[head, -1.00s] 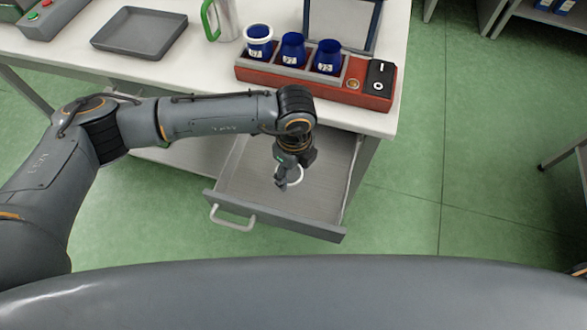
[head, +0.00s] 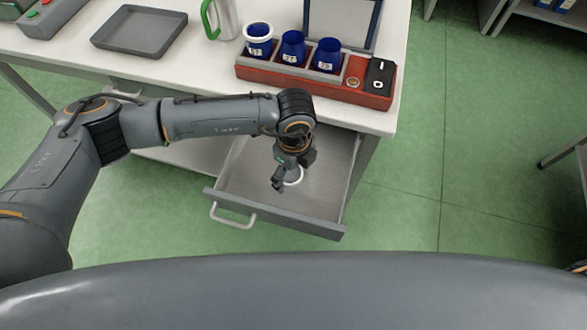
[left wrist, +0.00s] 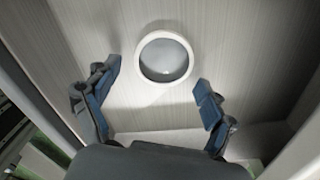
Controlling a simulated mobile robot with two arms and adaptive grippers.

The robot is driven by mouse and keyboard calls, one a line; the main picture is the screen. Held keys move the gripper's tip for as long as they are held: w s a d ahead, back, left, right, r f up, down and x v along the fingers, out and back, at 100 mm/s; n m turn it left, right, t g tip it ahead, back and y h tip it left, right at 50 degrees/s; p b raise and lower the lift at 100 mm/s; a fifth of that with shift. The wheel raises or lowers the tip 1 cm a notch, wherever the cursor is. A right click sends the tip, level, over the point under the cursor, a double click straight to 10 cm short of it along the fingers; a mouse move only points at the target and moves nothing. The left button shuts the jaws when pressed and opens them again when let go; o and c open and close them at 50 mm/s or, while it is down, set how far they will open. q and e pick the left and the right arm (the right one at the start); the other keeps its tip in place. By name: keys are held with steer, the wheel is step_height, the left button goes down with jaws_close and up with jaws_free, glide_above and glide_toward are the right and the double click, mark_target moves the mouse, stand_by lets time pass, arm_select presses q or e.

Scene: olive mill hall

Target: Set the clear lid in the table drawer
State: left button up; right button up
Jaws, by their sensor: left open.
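The clear lid, a round disc with a white rim (left wrist: 165,58), lies flat on the drawer floor in the left wrist view, ahead of the fingertips. In the head view part of its white rim (head: 298,179) shows beside the fingers; the rest is hidden behind them. The table drawer (head: 318,198) is pulled out, with a grey floor and a pale handle on its front. My left gripper (head: 279,185) points down inside the drawer. Its two blue-padded fingers (left wrist: 157,92) are spread wide, with nothing between them.
Above the drawer, the white tabletop carries a red rack (head: 312,83) with several blue cups, one with a white rim. A grey tray (head: 139,31) and a green-handled metal jug (head: 228,20) stand to the left. Green floor (head: 405,190) is clear on the right.

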mark_target(294, 176)
arm_select(q)
steer(key=shift+r, duration=0.55)
step_height(294, 176, up, 11)
steer(key=b, duration=0.2)
